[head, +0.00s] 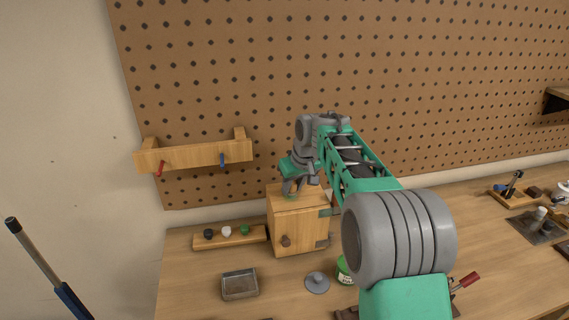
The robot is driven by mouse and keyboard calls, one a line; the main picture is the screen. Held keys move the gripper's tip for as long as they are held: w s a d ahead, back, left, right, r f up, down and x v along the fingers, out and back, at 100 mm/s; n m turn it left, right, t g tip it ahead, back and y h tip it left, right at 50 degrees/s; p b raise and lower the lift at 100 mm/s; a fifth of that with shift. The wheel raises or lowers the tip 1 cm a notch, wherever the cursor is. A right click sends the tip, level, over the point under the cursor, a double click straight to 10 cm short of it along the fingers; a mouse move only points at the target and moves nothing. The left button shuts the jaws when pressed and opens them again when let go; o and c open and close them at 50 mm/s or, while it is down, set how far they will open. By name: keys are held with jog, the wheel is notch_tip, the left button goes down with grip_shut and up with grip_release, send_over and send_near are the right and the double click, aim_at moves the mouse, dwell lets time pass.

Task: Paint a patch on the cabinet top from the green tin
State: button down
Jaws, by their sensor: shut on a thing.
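The small wooden cabinet (300,231) stands on the workbench with a dark knob and metal hinges on its front. My gripper (301,188) is over its top, close to the surface, and hides part of it. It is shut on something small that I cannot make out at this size. Whether that thing touches the cabinet top, I cannot tell. No paint shows on the visible part of the top. The green tin (344,271) stands to the right of the cabinet and nearer, partly hidden behind my arm. Its contents are hard to see.
A grey round lid-like piece (317,283) lies left of the tin. A metal tray (240,284) sits at the front left. A wooden strip (255,238) with black, white and green knobs is left of the cabinet. A pegboard (400,80) rises behind. A red-handled tool (469,279) lies right.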

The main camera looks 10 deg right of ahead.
jog(key=shift+d+p, duration=0.35)
jog(key=shift+d, duration=2)
jog(key=shift+a+f, duration=0.15)
jog(key=shift+a, duration=0.25)
jog(key=shift+s+a+b, duration=0.1)
jog(key=shift+a+b, duration=0.7)
jog(key=shift+a, duration=2.75)
jog(key=shift+d, duration=0.2)
jog(key=shift+w+d, duration=0.15)
jog(key=shift+w, duration=0.55)
jog(key=shift+w+p, duration=0.3)
jog(key=shift+w, duration=0.05)
jog(key=shift+s+d, duration=0.15)
jog(key=shift+s, duration=0.1)
jog(key=d+p, duration=0.1)
jog(key=d, duration=0.6)
jog(key=shift+a+b, duration=0.5)
jog(key=shift+a, duration=3.5)
notch_tip(320, 180, up, 9)
jog(key=p, duration=0.5)
jog(key=shift+f+p, duration=0.2)
jog(key=shift+p, duration=0.1)
